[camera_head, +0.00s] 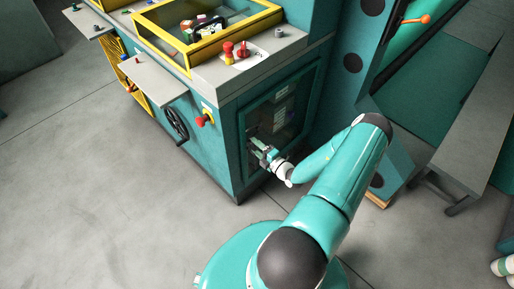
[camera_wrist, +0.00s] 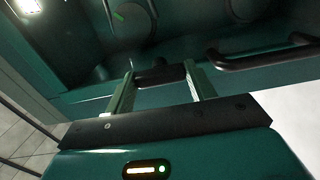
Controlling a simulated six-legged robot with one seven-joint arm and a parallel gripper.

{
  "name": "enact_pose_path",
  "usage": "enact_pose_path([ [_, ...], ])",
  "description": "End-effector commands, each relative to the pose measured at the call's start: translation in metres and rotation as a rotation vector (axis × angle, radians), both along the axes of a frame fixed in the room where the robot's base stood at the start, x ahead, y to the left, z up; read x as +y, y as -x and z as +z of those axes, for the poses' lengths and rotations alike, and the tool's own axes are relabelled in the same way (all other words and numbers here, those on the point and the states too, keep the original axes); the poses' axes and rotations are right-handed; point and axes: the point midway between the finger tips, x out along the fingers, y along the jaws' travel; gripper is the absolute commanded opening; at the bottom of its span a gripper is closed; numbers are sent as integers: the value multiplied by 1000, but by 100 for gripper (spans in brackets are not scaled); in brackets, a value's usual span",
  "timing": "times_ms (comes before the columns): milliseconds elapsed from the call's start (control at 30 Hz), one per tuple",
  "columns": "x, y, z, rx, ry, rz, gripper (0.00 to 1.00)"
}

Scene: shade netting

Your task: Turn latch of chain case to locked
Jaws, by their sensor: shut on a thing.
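The chain case appears to be the teal machine cabinet; its front panel (camera_head: 288,100) has a dark window. My gripper (camera_head: 262,152) is at the lower left of this panel in the head view. In the wrist view my gripper's two green fingers (camera_wrist: 162,77) are on either side of a short black latch (camera_wrist: 160,74) and shut on it. The latch lies roughly crosswise between the fingertips. Its turned position, locked or not, cannot be told. In the head view the latch is hidden by my gripper.
A black bar handle (camera_wrist: 265,55) sits right of the fingers in the wrist view. A black handwheel (camera_head: 176,125) and a red knob (camera_head: 206,118) are on the machine's left side. A grey bench (camera_head: 470,125) stands at the right. The floor (camera_head: 90,190) at left is clear.

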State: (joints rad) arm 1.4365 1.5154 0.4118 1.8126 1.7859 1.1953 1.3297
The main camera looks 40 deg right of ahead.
Motion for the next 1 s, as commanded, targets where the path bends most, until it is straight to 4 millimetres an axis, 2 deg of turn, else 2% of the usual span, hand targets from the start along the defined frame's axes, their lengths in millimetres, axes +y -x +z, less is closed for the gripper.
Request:
enact_pose_path([
  [367,1,0,0,0,-10,0,32],
  [400,1,0,0,0,-10,0,58],
  [500,1,0,0,0,-9,0,76],
  [833,0,2,0,0,-7,-1,76],
  [1000,-1,22,0,1,-8,-2,76],
])
